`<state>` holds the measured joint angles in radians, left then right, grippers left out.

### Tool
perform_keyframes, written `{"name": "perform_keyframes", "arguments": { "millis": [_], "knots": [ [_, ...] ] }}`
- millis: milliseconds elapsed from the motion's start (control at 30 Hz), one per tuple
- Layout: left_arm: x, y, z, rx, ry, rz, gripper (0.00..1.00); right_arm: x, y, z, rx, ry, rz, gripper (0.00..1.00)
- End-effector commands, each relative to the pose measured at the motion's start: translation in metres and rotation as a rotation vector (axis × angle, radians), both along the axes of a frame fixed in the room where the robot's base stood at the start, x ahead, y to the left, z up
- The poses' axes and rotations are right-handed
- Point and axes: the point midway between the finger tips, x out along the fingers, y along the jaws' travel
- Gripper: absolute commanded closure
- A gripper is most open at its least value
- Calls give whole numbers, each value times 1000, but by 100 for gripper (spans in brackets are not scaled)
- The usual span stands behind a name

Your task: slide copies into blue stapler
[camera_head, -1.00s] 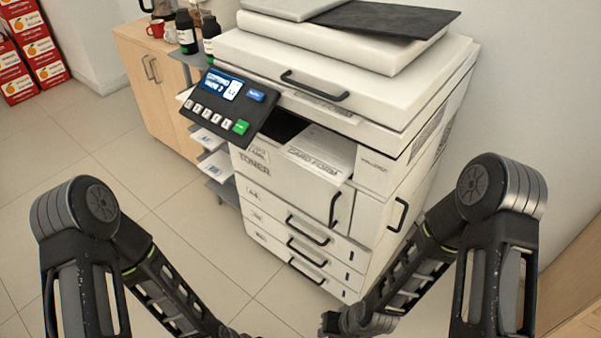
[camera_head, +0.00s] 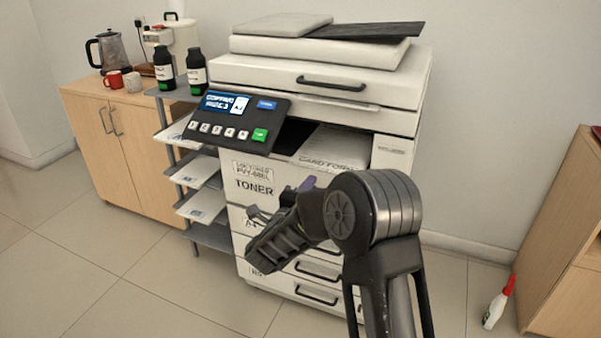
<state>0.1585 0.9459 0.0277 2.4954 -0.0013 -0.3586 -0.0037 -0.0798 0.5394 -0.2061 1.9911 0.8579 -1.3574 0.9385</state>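Printed sheets marked "CARD FORM" (camera_head: 333,150) lie in the output slot of the white copier (camera_head: 300,78). My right arm reaches in from the lower right. Its gripper (camera_head: 258,216) is in front of the copier's lower front, below the "TONER" label and left of and below the sheets. It is small and dark here, and I cannot tell how far its fingers are apart. I see nothing held in it. My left gripper is out of view. No blue stapler shows in this view.
The control panel (camera_head: 232,118) juts out at the copier's front left. A side rack (camera_head: 205,205) holds papers, with dark bottles (camera_head: 165,68) on top. A wooden cabinet (camera_head: 125,150) stands left, another (camera_head: 570,240) right. The left floor is clear.

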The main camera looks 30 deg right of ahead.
Motion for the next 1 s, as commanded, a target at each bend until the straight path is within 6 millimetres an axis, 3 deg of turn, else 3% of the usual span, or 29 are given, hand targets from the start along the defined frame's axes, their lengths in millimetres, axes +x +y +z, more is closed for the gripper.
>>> {"name": "perform_keyframes", "arguments": {
  "millis": [567, 1000],
  "knots": [
    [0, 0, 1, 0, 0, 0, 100, 2, -4, 2, 14, -33, -2, 83],
    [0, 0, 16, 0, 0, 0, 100, 31, -46, 2, 13, -31, -3, 83]
  ]
}}
